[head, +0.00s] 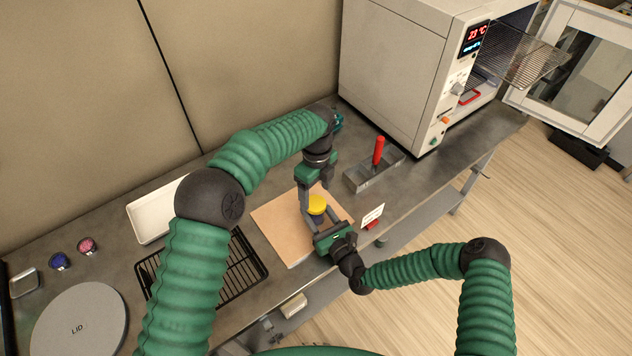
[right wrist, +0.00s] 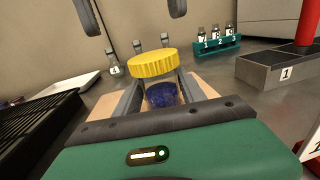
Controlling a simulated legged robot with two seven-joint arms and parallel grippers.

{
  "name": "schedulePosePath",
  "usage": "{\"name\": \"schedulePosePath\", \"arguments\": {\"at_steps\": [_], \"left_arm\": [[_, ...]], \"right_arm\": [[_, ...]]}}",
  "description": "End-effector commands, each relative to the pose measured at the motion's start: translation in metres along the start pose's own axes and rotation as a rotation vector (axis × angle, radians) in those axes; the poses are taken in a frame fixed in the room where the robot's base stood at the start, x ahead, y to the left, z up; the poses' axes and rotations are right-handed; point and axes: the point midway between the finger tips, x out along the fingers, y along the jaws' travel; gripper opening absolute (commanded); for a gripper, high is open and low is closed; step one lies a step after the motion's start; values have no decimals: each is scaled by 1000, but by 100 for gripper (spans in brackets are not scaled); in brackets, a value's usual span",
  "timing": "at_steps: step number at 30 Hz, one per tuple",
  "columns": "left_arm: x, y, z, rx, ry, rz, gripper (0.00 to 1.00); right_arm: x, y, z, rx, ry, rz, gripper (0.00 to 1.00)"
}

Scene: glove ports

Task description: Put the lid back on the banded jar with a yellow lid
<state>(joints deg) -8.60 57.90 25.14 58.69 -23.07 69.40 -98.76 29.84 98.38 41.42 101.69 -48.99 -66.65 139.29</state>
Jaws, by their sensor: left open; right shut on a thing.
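The yellow lid (head: 317,204) is at the top of the jar (right wrist: 161,96), level as far as I can see. The jar shows dark blue below the lid in the right wrist view, where the lid (right wrist: 153,65) also shows. My right gripper (head: 319,220) is shut on the jar, with a finger on each side below the lid. My left gripper (head: 312,194) is open above the lid; its fingertips (right wrist: 132,14) hang apart at the top of the right wrist view, clear of the lid. Whether the lid is fully seated I cannot tell.
A tan board (head: 276,223) lies under the jar. A grey block with a red-handled tool (head: 378,152) stands to the right, a black rack (head: 240,275) and white tray (head: 150,212) to the left. A teal vial rack (right wrist: 216,47) stands behind. A white oven (head: 395,70) stands at back right.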

Motion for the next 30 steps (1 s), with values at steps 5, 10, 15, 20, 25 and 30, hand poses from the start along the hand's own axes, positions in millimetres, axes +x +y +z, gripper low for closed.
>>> {"name": "schedulePosePath", "arguments": {"at_steps": [5, 10, 15, 20, 25, 30], "left_arm": [[-4, 1, 0, -582, -3, 3, 71], [-8, 1, 0, -1156, -2, 2, 71], [-15, 0, 1, -1730, 1, -4, 71], [-22, -2, 1, -2263, 14, -9, 71], [-29, -4, 2, -2699, 33, -12, 71], [-32, -4, 3, -2891, 44, -10, 71]], "right_arm": [[0, 0, 0, 0, 1, 0, 0], [0, 0, 0, 0, 1, 0, 0], [0, 0, 0, 0, 1, 0, 0], [0, 0, 0, 0, 1, 0, 0], [0, 0, 0, 0, 1, 0, 0], [0, 0, 0, 0, 1, 0, 0]]}}
